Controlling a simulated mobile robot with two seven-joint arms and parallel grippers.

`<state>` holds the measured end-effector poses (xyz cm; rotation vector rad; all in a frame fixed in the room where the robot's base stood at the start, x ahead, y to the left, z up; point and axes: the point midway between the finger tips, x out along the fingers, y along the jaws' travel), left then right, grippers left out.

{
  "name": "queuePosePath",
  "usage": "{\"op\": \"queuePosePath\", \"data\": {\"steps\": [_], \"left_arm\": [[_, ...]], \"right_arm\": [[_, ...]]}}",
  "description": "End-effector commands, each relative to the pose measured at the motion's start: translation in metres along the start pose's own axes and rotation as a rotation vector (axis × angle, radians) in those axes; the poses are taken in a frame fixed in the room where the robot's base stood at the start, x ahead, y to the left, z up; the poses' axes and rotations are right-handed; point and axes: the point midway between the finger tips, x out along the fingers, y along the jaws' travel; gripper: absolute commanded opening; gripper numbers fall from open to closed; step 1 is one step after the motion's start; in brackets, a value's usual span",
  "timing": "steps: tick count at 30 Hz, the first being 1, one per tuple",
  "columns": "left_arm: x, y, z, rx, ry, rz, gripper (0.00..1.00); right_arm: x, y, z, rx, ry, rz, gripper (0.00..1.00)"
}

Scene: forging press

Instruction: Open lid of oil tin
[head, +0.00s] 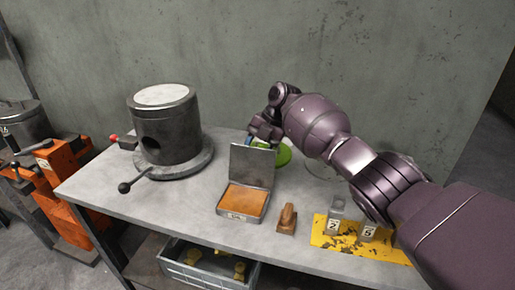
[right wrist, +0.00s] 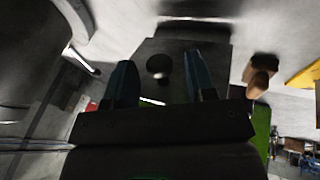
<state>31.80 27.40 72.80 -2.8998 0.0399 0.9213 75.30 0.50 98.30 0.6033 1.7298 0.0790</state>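The oil tin (head: 217,211) is a flat metal box on the grey table, holding an orange-brown fill. Its lid (head: 252,166) stands up roughly vertical at the tin's back edge. My right gripper (head: 250,139) is behind the lid's top edge, partly hidden by it. In the right wrist view, the blue fingers of my right gripper (right wrist: 158,64) are spread apart with nothing gripped. The lid appears as a dark plate (right wrist: 215,52) beyond them, with a small dark round spot, perhaps a knob, between the fingers. I cannot tell whether they touch. My left gripper is not in view.
A large steel cylinder (head: 167,128) with handles stands left of the tin. A wooden block (head: 287,219) is right of it, and a yellow mat (head: 322,233) holds numbered metal blocks. A green round object (head: 284,154) lies behind the lid. A grey crate (head: 190,275) is below.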

Motion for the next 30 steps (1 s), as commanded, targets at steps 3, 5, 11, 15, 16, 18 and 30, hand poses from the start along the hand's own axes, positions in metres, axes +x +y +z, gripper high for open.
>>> {"op": "queuePosePath", "data": {"steps": [3, 5, 11, 15, 16, 18, 30], "left_arm": [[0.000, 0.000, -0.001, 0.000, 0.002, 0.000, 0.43], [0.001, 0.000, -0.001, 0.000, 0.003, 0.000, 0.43], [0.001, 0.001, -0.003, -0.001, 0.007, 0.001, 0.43], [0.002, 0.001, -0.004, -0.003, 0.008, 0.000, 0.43], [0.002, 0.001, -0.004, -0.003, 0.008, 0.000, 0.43], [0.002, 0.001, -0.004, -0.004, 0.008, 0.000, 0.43], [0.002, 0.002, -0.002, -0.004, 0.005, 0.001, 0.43]], "right_arm": [[-0.001, 0.000, 0.000, 0.000, -0.002, 0.001, 0.51], [-0.001, 0.000, 0.000, 0.000, -0.002, 0.001, 0.51], [-0.017, 0.000, 0.001, -0.001, -0.005, 0.002, 0.51], [-0.041, 0.001, 0.001, -0.002, -0.005, 0.003, 0.51], [-0.047, 0.001, 0.001, -0.002, -0.005, 0.003, 0.51], [-0.060, 0.000, 0.001, -0.001, -0.005, 0.002, 0.51], [-0.106, 0.000, 0.000, 0.000, -0.001, 0.000, 0.51]]}}
